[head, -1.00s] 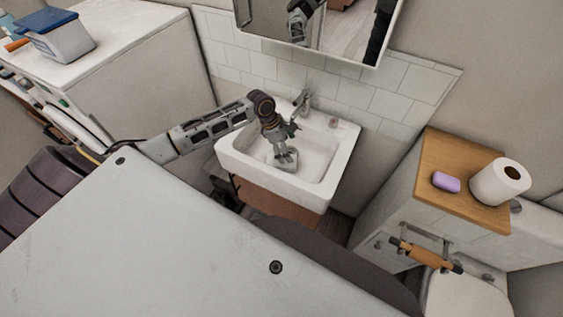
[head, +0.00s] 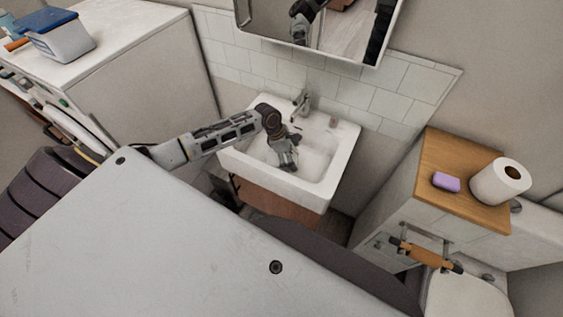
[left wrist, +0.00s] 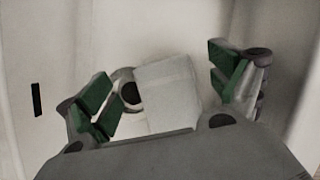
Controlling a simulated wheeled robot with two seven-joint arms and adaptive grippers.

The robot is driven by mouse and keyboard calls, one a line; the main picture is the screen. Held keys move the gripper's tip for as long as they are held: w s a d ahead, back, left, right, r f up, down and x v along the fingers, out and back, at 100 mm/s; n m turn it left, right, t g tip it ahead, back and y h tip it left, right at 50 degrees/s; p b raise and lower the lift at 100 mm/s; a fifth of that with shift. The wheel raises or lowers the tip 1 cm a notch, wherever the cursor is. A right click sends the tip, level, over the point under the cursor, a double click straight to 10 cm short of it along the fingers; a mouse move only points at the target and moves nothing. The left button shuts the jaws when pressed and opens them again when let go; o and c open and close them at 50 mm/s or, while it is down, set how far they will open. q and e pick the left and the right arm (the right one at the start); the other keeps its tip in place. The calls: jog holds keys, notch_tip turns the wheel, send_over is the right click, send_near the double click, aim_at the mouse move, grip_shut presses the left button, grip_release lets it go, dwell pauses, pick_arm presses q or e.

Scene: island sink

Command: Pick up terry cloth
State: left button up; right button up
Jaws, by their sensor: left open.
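My left gripper (head: 288,165) is down inside the white sink basin (head: 318,190). In the left wrist view the gripper (left wrist: 162,86) is open, with one green-padded finger on each side. A pale, folded-looking piece that looks like the terry cloth (left wrist: 172,88) lies between the fingers, beside the dark round drain (left wrist: 130,94). The fingers do not appear closed on it. In the head view the cloth is hidden by the gripper or blends with the basin. My right gripper is in neither view.
A faucet (head: 301,103) stands at the sink's back edge, close to my left wrist. A mirror (head: 330,30) hangs above. To the right, a wooden-topped cabinet (head: 440,155) holds purple soap (head: 446,182) and a paper roll (head: 500,181). The basin's right side is clear.

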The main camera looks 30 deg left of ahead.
pick_arm(q)
jog(key=shift+x, duration=1.4)
jog(key=shift+s, duration=0.1)
jog(key=shift+a, duration=0.1)
jog(key=c, duration=1.1)
